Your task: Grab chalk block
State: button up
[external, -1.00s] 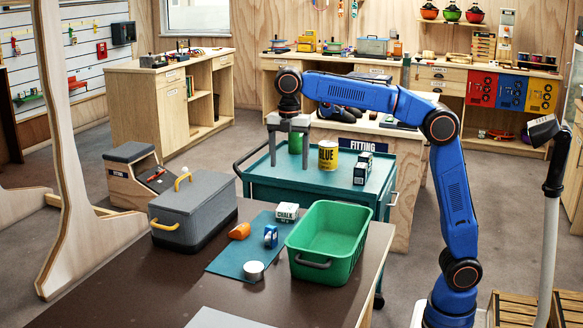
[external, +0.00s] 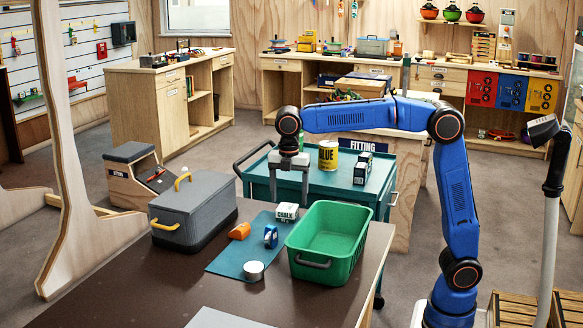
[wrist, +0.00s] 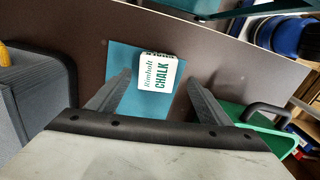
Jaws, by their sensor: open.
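The chalk block (external: 287,212) is a small white box with green "CHALK" lettering. It stands at the back of the blue-green mat (external: 236,262) on the brown bench. In the wrist view the chalk block (wrist: 157,75) shows with its printed top face up, in the gap between my two fingers. My gripper (external: 290,196) points down with its fingertips close above the block in the external view. The gripper (wrist: 158,82) is open and empty, one finger at each side of the block. I cannot tell the exact height left between fingertips and block.
A green bin (external: 327,243) stands right of the chalk block, and a grey lidded box (external: 192,215) stands to its left. A teal cart (external: 330,190) is behind.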

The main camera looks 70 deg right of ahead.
aim_at(287, 207)
jog(key=shift+w+a+f, duration=0.1)
jog(key=shift+w+f, duration=0.05)
jog(key=shift+f, duration=1.2)
jog(key=shift+w+f, duration=0.1)
jog(key=shift+f, duration=1.2)
jog(key=c, duration=1.1)
